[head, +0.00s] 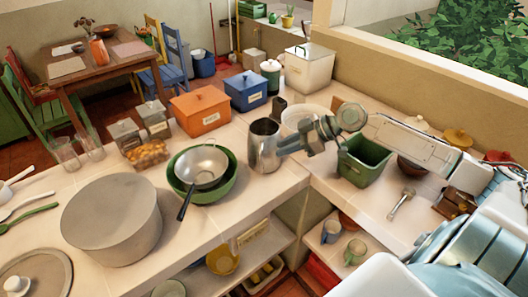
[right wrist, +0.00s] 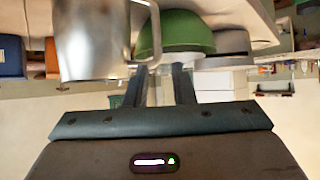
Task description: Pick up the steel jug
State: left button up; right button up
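The steel jug (head: 264,147) stands upright on the tiled counter near its inner corner, right of the green bowl. Its handle faces right, toward my right gripper (head: 291,146). In the right wrist view the jug (right wrist: 95,40) fills the upper left, with its looped handle (right wrist: 156,35) close to the fingertips. My right gripper's fingers (right wrist: 164,80) look apart, with a gap between them. I cannot tell whether the handle is between the fingers or just in front of them. My left gripper is not in view.
A green bin (head: 364,160) is right of my gripper. The counter's front edge is close.

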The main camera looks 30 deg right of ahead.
aim_at(261, 157)
jog(key=shift+p+x, duration=1.85)
jog(key=shift+x, duration=2.5)
jog(key=shift+w+d, duration=0.15)
grip_shut()
